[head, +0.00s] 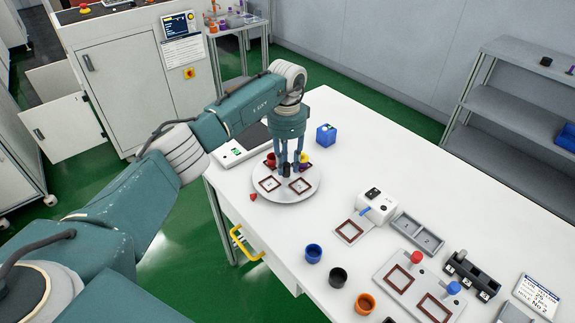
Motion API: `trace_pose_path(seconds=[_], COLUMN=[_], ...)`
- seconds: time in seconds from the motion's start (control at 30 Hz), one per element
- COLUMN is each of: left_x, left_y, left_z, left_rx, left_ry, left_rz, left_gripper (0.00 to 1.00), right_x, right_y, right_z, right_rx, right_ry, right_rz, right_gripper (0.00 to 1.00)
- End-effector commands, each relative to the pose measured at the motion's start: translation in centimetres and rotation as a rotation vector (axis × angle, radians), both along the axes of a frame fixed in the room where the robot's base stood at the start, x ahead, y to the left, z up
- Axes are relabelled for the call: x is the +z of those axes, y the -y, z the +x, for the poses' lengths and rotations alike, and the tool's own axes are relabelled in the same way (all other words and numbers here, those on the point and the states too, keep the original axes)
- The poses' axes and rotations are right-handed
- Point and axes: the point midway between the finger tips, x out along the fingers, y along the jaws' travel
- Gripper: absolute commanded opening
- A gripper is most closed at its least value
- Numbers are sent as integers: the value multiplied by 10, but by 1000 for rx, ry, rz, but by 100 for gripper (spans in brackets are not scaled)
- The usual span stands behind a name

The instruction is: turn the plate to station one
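The round pale plate (287,197) lies on the white table near its left edge, with brown square frames on its top. My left gripper (288,168) points straight down over the plate's middle, its fingers reaching close to the surface. A small dark upright piece shows at the fingertips; I cannot tell whether they grip it. A red cup (270,159) and a yellow piece (305,157) with purple below it are on the plate's far side, partly hidden by the fingers. My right gripper is not in view.
A small red piece (253,197) lies left of the plate. A blue box (326,134) stands behind it. Blue (313,253), black (338,277) and orange (365,303) cups stand in front. A white device (376,205) and a grey tray (417,234) are to the right.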

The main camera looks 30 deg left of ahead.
Motion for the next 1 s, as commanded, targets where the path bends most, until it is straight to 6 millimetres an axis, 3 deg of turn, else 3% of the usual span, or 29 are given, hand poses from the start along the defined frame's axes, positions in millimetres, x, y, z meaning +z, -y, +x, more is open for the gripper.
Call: trace_pose_path(seconds=[0.3, 0.5, 0.67, 1.0], left_x=[68, 98, 108, 109], left_y=[1, 2, 2, 2], left_z=[1, 1, 1, 1], left_rx=[-1, -2, -2, -2], left_ry=[5, 4, 3, 1], left_rz=[0, 0, 0, 0], left_gripper=[28, 28, 28, 28], right_x=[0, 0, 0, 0], right_y=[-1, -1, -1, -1], right_z=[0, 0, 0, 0], right_rx=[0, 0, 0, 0], right_ry=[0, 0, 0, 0], right_rz=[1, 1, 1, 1], right_gripper=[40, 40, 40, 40])
